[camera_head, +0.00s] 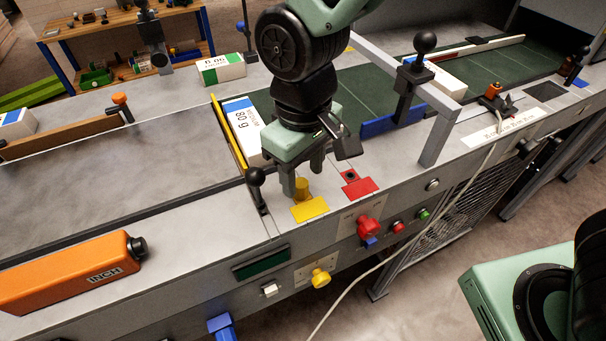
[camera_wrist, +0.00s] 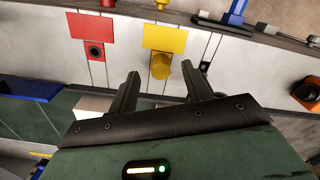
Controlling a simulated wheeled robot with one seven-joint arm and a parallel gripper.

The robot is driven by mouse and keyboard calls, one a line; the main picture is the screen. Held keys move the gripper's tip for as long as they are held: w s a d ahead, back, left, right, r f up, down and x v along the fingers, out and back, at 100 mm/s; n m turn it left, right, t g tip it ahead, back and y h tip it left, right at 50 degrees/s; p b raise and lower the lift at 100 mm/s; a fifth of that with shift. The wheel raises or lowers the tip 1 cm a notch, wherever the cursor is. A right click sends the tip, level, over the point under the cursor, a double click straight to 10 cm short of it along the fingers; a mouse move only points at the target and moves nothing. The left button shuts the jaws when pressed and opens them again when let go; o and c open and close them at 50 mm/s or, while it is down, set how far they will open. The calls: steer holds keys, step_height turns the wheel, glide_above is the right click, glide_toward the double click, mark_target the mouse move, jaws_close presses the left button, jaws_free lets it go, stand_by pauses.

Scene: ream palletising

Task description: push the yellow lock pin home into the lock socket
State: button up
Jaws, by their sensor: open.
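The yellow lock pin (camera_head: 302,187) is a short cylinder at the edge of a yellow plate (camera_head: 311,209) on the machine's top. In the wrist view the pin (camera_wrist: 160,67) shows between my fingertips, with a gap on each side. My gripper (camera_head: 303,182) is open above the pin, its fingers pointing down; both fingers also show in the wrist view (camera_wrist: 160,72). A red plate (camera_head: 360,187) with a red block holding a dark round hole, seemingly the lock socket (camera_head: 350,175), lies to the right. The socket (camera_wrist: 95,52) is left of the pin in the wrist view.
A black-knobbed lever (camera_head: 256,178) stands close left of my gripper. A white ream (camera_head: 242,122) lies behind it by a yellow guide. A grey gantry post (camera_head: 438,135) stands to the right. The front panel carries a red knob (camera_head: 369,226) and a yellow knob (camera_head: 320,278).

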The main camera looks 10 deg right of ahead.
mark_target(303, 184)
steer(key=shift+f, duration=1.4)
jaws_close()
steer(key=shift+r, duration=0.1)
steer(key=shift+r, duration=0.1)
steer(key=shift+r+p, duration=2.55)
steer(key=shift+r, duration=0.15)
step_height(303, 184, up, 4)
steer(key=p, duration=0.3)
